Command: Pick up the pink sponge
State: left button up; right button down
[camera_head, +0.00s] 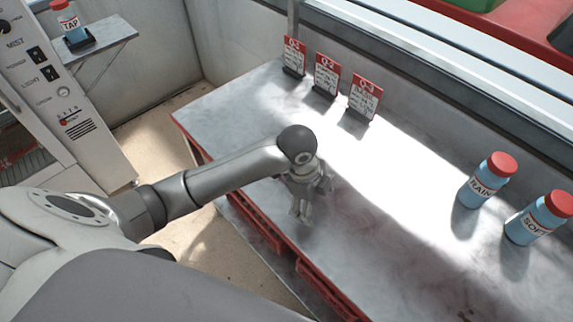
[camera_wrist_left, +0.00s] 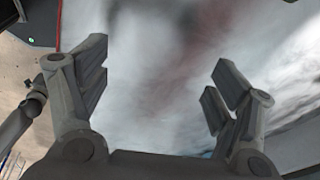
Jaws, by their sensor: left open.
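No pink sponge shows in either view. My left gripper (camera_head: 301,207) hangs pointing down over the grey bench top (camera_head: 400,235), near its front left part. In the left wrist view my left gripper (camera_wrist_left: 158,85) has its two fingers wide apart, with nothing between them but the bare, blurred bench surface below. It is open and empty. I cannot tell exactly how high it is above the bench. My right gripper is in neither view.
Three red-and-white cards, one of them the middle card (camera_head: 326,75), stand at the bench's back edge. Two blue bottles with red caps, TRAIN (camera_head: 483,184) and SOFT (camera_head: 528,226), stand at the right. A TAP bottle (camera_head: 70,24) sits on a side shelf (camera_head: 98,45). The bench middle is clear.

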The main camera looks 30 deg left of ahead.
pick_arm(q)
jog(key=w+a+r+m, duration=0.1)
jog(key=w+a, duration=0.1)
jog(key=w+a+r+m+y, duration=0.1)
jog(key=a, duration=0.1)
jog(key=w+a+r+m, duration=0.1)
jog(key=w+a, duration=0.1)
jog(key=shift+w+a+r+g, duration=0.2)
jog(key=shift+w+r+g, duration=0.1)
jog(key=w+a+r+m+y, duration=0.1)
jog(key=w+a+r, duration=0.25)
jog(key=a, duration=0.25)
jog(key=shift+g, duration=0.3)
notch_tip(320, 180, down, 10)
jog(key=shift+s+r+p, duration=0.1)
jog(key=shift+p, duration=0.5)
jog(key=c, duration=0.8)
